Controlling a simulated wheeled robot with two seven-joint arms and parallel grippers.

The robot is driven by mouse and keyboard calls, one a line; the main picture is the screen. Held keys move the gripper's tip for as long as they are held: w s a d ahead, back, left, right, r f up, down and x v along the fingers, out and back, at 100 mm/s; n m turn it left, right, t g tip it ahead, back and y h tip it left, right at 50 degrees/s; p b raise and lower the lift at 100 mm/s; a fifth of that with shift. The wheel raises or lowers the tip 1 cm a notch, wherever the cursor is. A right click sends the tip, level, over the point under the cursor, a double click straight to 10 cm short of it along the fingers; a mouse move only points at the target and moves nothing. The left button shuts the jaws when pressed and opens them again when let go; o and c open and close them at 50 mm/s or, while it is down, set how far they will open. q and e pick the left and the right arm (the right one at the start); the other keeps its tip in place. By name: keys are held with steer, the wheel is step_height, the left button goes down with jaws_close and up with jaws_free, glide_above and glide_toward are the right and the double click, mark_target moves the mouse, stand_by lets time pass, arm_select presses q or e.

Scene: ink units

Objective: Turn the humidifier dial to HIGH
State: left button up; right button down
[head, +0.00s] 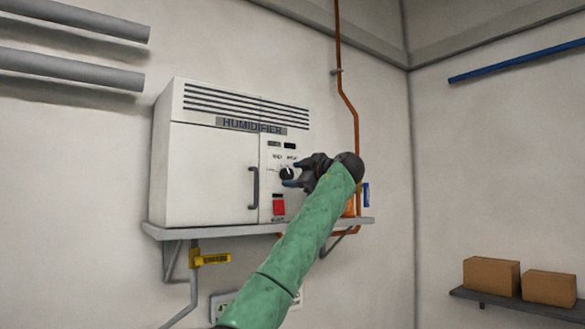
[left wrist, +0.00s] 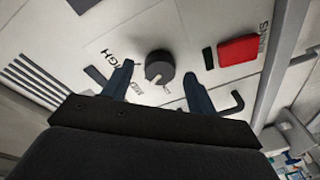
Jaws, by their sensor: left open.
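The white humidifier (head: 205,165) stands on a wall shelf, with its name across the top front. Its round black dial (head: 287,173) is on the right-hand panel, under small labels. In the left wrist view the dial (left wrist: 158,65) has a pale pointer mark towards the lower edge of the picture. The HIGH lettering (left wrist: 125,57) is left of it there. My left gripper (head: 296,173) is at the panel, open. In the left wrist view its fingers (left wrist: 159,72) stand either side of the dial, with gaps; contact is not visible. My right gripper is not in view.
A red switch (head: 279,206) sits below the dial, and a door handle (head: 254,187) is left of it. The shelf (head: 180,233) has a yellow-handled valve (head: 210,259) beneath. An orange pipe (head: 346,95) runs down the wall at right. Boxes (head: 491,274) sit on a far shelf.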

arm_select(q)
steer(key=shift+w+a, duration=0.4)
steer(key=shift+a, duration=0.05)
steer(key=c, duration=1)
steer(key=shift+f, duration=0.1)
